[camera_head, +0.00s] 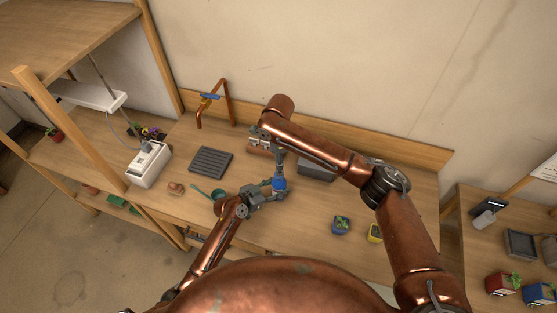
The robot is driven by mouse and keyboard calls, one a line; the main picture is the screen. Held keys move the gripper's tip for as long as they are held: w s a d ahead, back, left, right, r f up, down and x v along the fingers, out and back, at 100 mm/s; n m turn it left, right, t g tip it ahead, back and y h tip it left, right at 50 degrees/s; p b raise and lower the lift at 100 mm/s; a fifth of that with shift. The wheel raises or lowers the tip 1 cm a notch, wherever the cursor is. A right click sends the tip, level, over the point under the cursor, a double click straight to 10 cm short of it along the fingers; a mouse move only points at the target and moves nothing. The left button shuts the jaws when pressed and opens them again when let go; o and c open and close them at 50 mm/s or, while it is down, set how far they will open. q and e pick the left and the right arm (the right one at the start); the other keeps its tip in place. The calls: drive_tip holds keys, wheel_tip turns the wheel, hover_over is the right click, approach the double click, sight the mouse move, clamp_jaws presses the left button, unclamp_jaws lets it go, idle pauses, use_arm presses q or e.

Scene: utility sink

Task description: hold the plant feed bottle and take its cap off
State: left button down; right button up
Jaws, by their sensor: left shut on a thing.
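The plant feed bottle, a small blue thing (279,184), is near the middle of the workbench. My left gripper (268,190) reaches it from the lower left and is shut on it. My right gripper (279,172) comes down from above, with its fingertips at the top of the bottle. The cap is hidden or too small to make out, and I cannot tell whether the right fingers are closed on it.
A dark ribbed tray (210,162) lies left of the grippers, with a green scoop (217,194) near it. A white box (149,165) stands further left. A copper tap (215,97) is at the back. Small blue (341,226) and yellow (375,234) pots stand at the right.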

wheel_tip(320, 180, down, 7)
drive_tip(key=shift+r, duration=0.1)
idle(0.3)
drive_tip(key=shift+c, duration=0.7)
